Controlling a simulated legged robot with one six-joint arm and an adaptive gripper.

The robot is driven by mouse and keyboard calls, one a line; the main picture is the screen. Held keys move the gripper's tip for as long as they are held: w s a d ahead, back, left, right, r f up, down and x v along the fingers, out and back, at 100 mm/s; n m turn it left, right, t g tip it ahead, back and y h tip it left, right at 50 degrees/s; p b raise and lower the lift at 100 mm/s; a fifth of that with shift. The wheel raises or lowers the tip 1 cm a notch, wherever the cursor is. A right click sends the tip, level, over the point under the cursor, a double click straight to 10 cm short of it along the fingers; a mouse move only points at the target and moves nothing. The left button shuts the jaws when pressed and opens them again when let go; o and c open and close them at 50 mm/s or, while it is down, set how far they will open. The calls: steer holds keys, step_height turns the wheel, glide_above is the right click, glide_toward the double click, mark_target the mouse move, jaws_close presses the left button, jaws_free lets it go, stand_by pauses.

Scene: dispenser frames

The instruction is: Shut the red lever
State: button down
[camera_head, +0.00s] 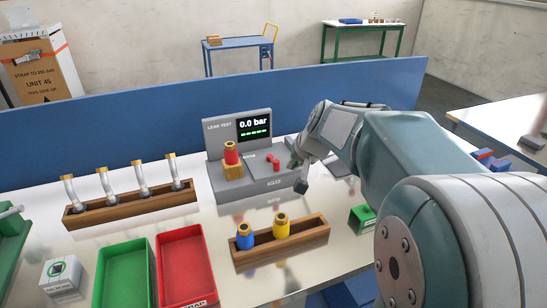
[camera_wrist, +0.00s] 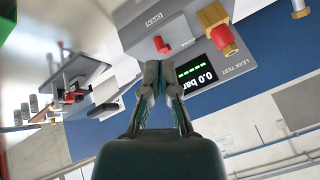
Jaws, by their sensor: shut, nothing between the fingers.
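The grey leak tester (camera_head: 260,183) stands on the bench, its display reading 0.0 bar. A small red part, which looks like the red lever (camera_head: 276,161), sits on its top to the right of a red and brass fitting (camera_head: 231,155). The lever also shows in the wrist view (camera_wrist: 162,44), just beyond the fingertips. My gripper (camera_head: 297,174) is close to the right of the lever, shut and empty. In the wrist view my gripper (camera_wrist: 162,72) appears just short of the lever, with a small gap seeming to remain. Whether they touch is unclear.
A wooden rack (camera_head: 130,207) with several bent metal tubes stands left. A wooden block (camera_head: 282,244) holds a blue and a yellow fitting in front. Green (camera_head: 125,247) and red (camera_head: 205,287) trays lie at front left. A blue panel (camera_head: 150,120) runs behind the bench.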

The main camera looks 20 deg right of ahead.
steer(key=w+d+f+m, duration=0.2)
steer(key=w+d+f, duration=0.2)
steer(key=w+d, duration=0.2)
steer(key=shift+w+d+t, duration=0.3)
steer(key=shift+w+d, duration=0.1)
steer(key=shift+d, duration=0.65)
steer(key=x, duration=0.4)
steer(key=w+a+x, duration=0.1)
steer(key=x, duration=0.2)
steer(key=a+r+x, duration=0.1)
steer(key=x, duration=0.3)
steer(key=shift+w+a+f, duration=0.1)
steer(key=shift+w+f, duration=0.05)
steer(key=shift+w, duration=0.2)
steer(key=shift+w+a, duration=0.25)
steer(key=shift+d+m, duration=0.15)
steer(key=shift+m, duration=0.15)
